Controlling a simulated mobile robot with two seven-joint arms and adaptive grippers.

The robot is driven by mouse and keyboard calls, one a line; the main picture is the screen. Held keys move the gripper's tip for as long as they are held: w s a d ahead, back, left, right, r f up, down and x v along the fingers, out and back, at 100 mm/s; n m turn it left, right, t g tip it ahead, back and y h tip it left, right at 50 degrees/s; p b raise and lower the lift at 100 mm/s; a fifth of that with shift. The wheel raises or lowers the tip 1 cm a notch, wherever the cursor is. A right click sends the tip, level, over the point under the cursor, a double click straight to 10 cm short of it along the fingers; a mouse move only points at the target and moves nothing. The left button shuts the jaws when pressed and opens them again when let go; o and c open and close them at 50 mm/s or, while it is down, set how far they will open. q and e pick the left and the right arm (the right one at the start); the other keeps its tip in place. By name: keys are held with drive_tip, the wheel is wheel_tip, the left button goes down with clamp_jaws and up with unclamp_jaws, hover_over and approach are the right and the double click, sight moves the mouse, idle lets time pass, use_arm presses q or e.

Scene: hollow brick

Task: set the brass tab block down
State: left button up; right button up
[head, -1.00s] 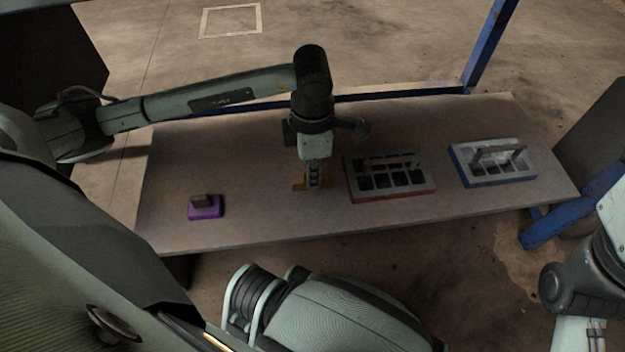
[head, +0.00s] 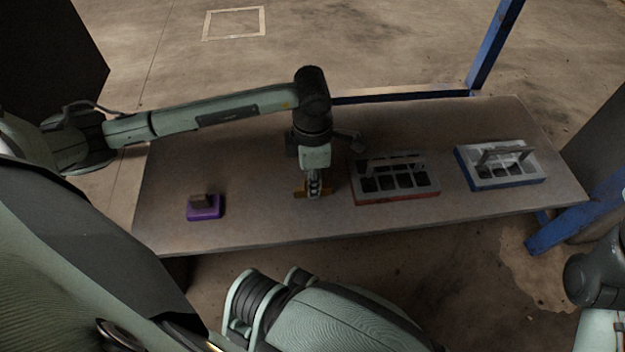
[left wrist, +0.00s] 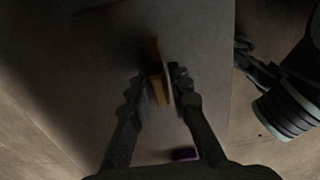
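The brass tab block (head: 299,193) shows yellow at the tip of my left gripper (head: 314,192) in the head view, low over the middle of the table. In the left wrist view the brass tab block (left wrist: 158,90) stands between the two fingers of my left gripper (left wrist: 160,80), which are closed against it from both sides. The fingers hide part of it. I cannot tell whether its underside touches the table (head: 260,225). My right gripper is out of view; only part of my right arm shows at the right edge.
A red-sided tray with compartments (head: 396,197) stands just right of my left gripper. A blue-sided tray (head: 500,184) with a handle is farther right. A purple block (head: 204,212) with a greyish top sits to the left. The table between purple block and gripper is clear.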

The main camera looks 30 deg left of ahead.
use_arm(q)
drive_tip(key=shift+o, duration=0.8)
wheel_tip(320, 180, up, 12)
drive_tip(key=p, duration=0.3)
drive_tip(key=shift+r+p, duration=0.2)
drive_tip(key=shift+p, duration=0.15)
